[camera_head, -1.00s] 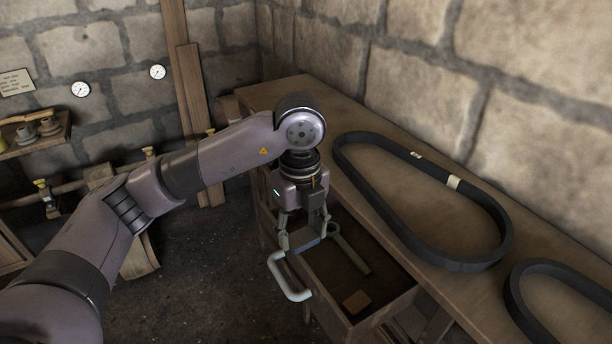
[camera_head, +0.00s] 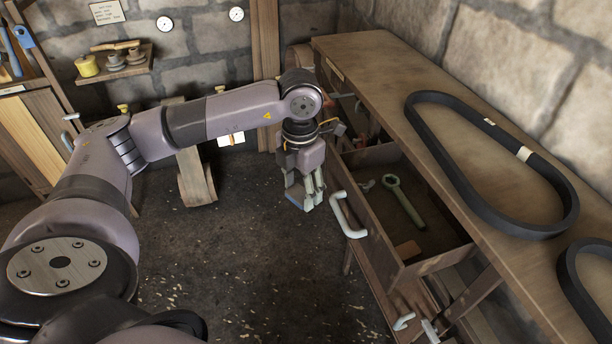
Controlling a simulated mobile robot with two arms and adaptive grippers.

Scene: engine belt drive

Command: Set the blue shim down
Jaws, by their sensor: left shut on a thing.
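My left gripper (camera_head: 304,203) points down beside the open drawer's (camera_head: 381,244) front, to the left of its white handle (camera_head: 347,217). The fingers hide part of the shim. My right gripper is not in view.
A large black belt (camera_head: 455,178) lies on the workbench (camera_head: 383,62), with a second belt (camera_head: 572,283) at the right edge. A wall shelf (camera_head: 117,66) is at upper left.

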